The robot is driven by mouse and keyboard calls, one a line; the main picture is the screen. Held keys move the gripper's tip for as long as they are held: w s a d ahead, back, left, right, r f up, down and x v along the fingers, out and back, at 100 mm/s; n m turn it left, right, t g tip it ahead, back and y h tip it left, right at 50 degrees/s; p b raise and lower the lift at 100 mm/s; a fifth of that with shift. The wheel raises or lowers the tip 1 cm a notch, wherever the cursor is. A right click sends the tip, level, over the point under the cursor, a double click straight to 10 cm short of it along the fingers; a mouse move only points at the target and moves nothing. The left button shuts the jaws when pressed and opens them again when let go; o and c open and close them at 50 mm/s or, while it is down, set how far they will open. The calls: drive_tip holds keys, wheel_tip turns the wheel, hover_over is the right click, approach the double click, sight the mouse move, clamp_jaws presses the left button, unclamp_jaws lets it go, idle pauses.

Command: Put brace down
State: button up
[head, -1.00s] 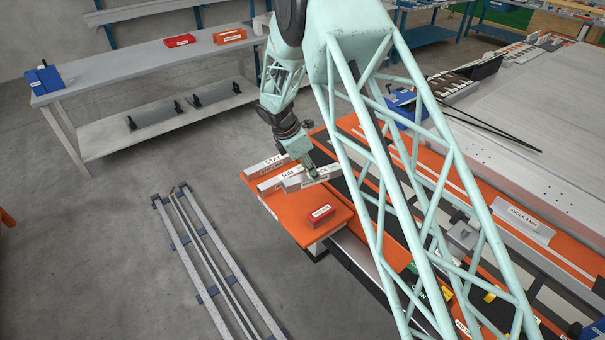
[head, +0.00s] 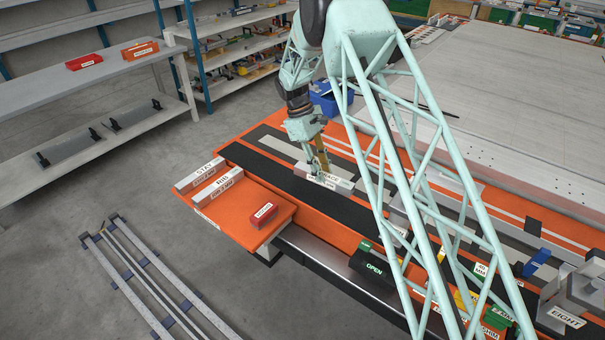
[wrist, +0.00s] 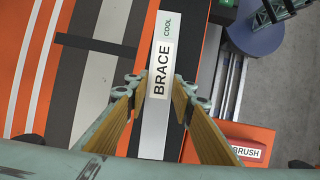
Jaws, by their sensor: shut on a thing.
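The brace (head: 336,184) is a pale grey bar with a white label; the wrist view shows its words BRACE and COOL on the bar (wrist: 152,133). My gripper (head: 320,175) points down with its fingers at the brace. In the wrist view my gripper (wrist: 155,105) has its two tan finger pads either side of the bar and is shut on it. The brace is over the dark and grey strips of the orange bench (head: 232,147). I cannot tell whether its underside touches the surface. Part of its label is hidden by a finger in the head view.
Bars labelled STAY (head: 200,173) and RIB (head: 218,187) lie on the orange tray end, with the red BRUSH block (head: 265,214). A blue bin (head: 325,98) stands behind my gripper. A black block marked OPEN (head: 372,265) is in front.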

drive_tip(key=s+d+m+g+y+b, duration=0.2)
drive_tip(key=d+m+y+b, duration=0.2)
drive_tip(key=d+m, duration=0.8)
drive_tip(key=d, duration=0.6)
drive_tip(key=shift+s+r, duration=0.15)
drive_tip(key=shift+s, duration=0.05)
drive_tip(key=shift+a, duration=0.15)
